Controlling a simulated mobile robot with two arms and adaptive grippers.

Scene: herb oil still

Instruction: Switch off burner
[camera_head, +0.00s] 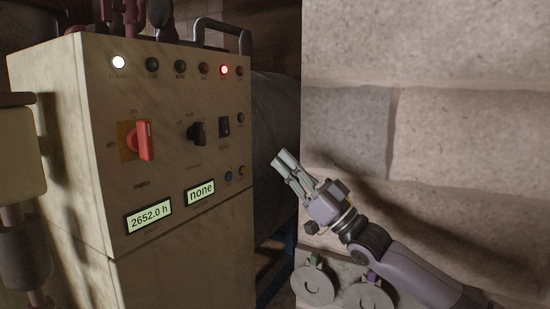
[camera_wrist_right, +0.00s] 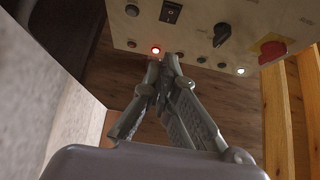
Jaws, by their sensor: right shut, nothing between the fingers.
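The beige control cabinet (camera_head: 105,85) stands at left in the head view. Its front carries a red rotary switch (camera_head: 145,141) on a yellow plate, a black selector knob (camera_head: 197,133) and a black rocker switch (camera_head: 224,127). A white lamp (camera_head: 118,62) and a red lamp (camera_head: 224,70) are lit. The displays read "2652.0 h" (camera_head: 148,217) and "none" (camera_head: 200,192). My right gripper (camera_head: 282,159) is shut and empty, right of the panel and apart from it. In the right wrist view, the gripper (camera_wrist_right: 163,64) shows below the inverted panel, with the rocker (camera_wrist_right: 171,11) above.
A stone wall (camera_head: 430,130) stands close behind my right arm. A bent handle (camera_head: 222,32) rises from the cabinet top. Round grey parts (camera_head: 313,286) sit low below the arm. A dark drum (camera_head: 275,115) stands behind the cabinet. Open space lies between gripper and panel.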

